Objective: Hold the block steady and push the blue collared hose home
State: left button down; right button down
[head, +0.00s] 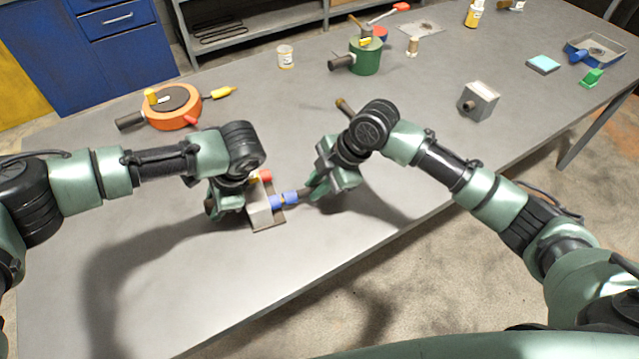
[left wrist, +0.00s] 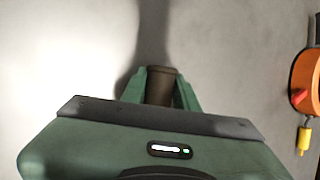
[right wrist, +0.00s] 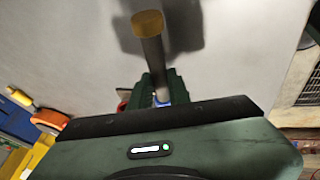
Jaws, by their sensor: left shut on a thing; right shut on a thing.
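The pale grey block (head: 258,214) stands on a small plate on the table, with a red part (head: 264,176) behind it. My left gripper (head: 232,202) is at its left side; in the left wrist view the fingers (left wrist: 160,90) are shut around a dark cylindrical stub (left wrist: 161,84). My right gripper (head: 312,188) is shut on the blue collared hose, to the right of the block. The blue collar (head: 290,197) points at the block's right face, where another blue part (head: 277,202) shows; whether they are fully joined I cannot tell. The hose's brassy far end shows in the right wrist view (right wrist: 148,23).
An orange round housing (head: 172,108) stands behind on the left and a green canister (head: 364,57) at the back. Another grey block (head: 478,101) with a stub stands on the right. A blue tray (head: 594,48) is far right. The table's front edge runs close below the block.

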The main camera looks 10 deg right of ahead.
pick_arm(q)
jog(key=shift+d, duration=0.1)
pick_arm(e)
jog(key=shift+a, duration=0.35)
jog(key=c, duration=1.3)
grip_release()
jog(key=shift+o, duration=0.2)
jog(key=shift+d, duration=0.1)
jog(key=shift+r, duration=0.15)
jog(key=v, duration=1.1)
jog(key=shift+d+r, duration=0.2)
jog(key=shift+r, duration=0.15)
jog(key=shift+s, duration=0.1)
